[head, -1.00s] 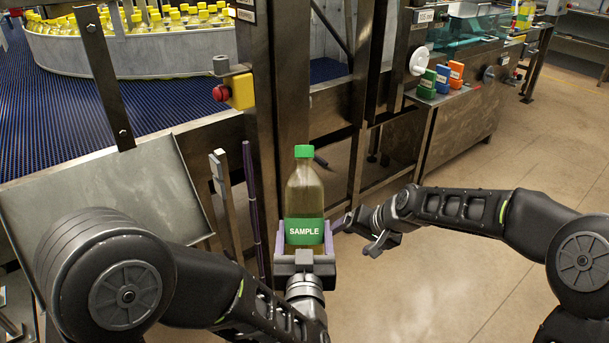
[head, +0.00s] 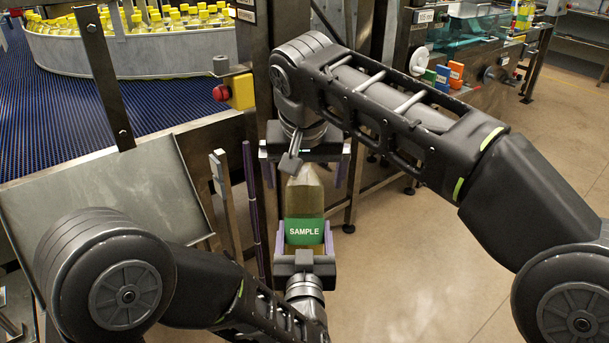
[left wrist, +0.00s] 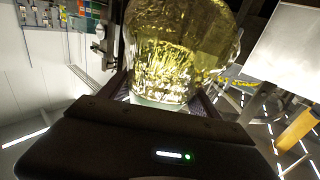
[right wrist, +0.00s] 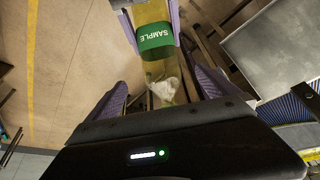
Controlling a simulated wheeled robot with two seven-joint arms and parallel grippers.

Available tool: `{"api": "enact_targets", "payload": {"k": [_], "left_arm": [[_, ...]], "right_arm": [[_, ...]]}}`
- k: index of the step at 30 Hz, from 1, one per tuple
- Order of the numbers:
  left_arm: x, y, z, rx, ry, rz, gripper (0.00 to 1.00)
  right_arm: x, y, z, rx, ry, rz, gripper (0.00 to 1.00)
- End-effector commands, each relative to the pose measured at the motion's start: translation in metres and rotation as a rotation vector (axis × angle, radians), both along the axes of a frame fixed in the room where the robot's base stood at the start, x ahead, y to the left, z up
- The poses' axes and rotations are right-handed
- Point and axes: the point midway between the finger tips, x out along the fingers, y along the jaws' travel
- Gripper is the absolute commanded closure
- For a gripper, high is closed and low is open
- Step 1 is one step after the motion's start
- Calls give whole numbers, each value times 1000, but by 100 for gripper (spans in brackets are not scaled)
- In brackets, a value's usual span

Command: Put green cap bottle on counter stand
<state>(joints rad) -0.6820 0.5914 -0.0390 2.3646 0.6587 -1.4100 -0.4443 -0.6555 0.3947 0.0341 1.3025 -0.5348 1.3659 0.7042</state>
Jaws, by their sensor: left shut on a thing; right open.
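The bottle of yellowish liquid with a green SAMPLE label (head: 304,231) stands upright in the head view. My left gripper (head: 304,240) is shut on its lower part. My right gripper (head: 306,176) is open at the bottle's top, its fingers on either side and apart from it. The green cap is hidden behind my right gripper in the head view. The bottle (right wrist: 154,60) also shows between the spread fingers in the right wrist view, and its glassy body (left wrist: 175,50) fills the left wrist view. I cannot tell which surface is the counter stand.
A tilted metal panel (head: 100,200) stands at the left. A blue conveyor (head: 110,110) carries yellow-capped bottles (head: 135,55) behind it. A red button on a yellow box (head: 240,91) sits on the steel post. Machines with coloured blocks (head: 456,75) stand at the back right. Open floor lies at the right.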

Motion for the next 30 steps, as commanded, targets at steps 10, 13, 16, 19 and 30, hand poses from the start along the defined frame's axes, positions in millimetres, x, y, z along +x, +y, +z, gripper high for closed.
{"api": "enact_targets", "payload": {"k": [10,13,16,19,30], "left_arm": [[0,0,0,0,0,0,66],[0,0,0,0,0,0,66],[0,0,0,0,0,0,66],[0,0,0,0,0,0,66],[0,0,0,0,0,0,66]], "right_arm": [[0,0,-1,-1,1,1,2],[2,0,-5,-1,1,1,2],[5,0,-13,-1,2,1,2],[10,0,-26,-3,3,1,2],[35,0,-88,-2,4,-1,2]]}}
